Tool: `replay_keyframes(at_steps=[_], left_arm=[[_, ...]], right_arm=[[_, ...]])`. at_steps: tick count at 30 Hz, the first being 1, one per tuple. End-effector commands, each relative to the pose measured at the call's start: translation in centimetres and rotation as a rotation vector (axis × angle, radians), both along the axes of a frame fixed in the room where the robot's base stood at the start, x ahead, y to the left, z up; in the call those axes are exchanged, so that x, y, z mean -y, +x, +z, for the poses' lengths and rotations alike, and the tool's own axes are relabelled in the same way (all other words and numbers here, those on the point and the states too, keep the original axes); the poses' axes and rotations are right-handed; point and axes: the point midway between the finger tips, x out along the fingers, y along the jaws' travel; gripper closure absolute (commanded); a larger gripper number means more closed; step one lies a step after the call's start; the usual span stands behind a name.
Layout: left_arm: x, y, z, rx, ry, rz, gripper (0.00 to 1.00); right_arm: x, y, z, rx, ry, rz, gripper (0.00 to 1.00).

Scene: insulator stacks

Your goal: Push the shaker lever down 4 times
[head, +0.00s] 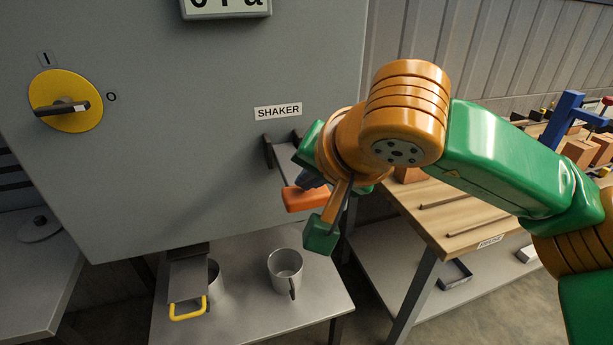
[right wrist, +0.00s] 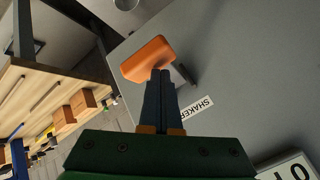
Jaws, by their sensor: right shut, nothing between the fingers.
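The shaker lever has an orange handle (head: 306,198) on a grey arm that comes out of the cabinet below the SHAKER label (head: 278,112). In the right wrist view the orange handle (right wrist: 149,59) lies just beyond my fingertips. My right gripper (head: 312,180) is shut and empty, with its blue fingers close above the handle. In the right wrist view the shut fingers (right wrist: 160,74) overlap the handle's edge; I cannot tell whether they touch it. My left gripper is not in view.
The grey cabinet (head: 190,120) carries a yellow rotary switch (head: 67,101) and a display (head: 226,6). Below it, a metal cup (head: 286,270) stands on a low table beside a yellow-handled chute (head: 188,300). A wooden workbench (head: 450,215) with bricks stands at the right.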

Motion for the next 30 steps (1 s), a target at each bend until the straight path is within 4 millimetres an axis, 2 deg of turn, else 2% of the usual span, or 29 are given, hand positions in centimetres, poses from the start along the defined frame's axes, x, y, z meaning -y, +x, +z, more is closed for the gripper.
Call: replay_keyframes(at_steps=[9, 20, 30], left_arm=[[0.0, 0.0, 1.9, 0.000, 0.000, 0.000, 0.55], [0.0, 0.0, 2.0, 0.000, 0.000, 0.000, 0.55], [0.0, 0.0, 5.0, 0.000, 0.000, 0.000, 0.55]], right_arm=[[0.0, 0.0, 2.1, -0.001, 0.000, -0.001, 1.00], [0.0, 0.0, 2.3, 0.001, 0.000, -0.001, 1.00], [0.0, 0.1, 5.6, 0.001, 0.000, -0.001, 1.00]])
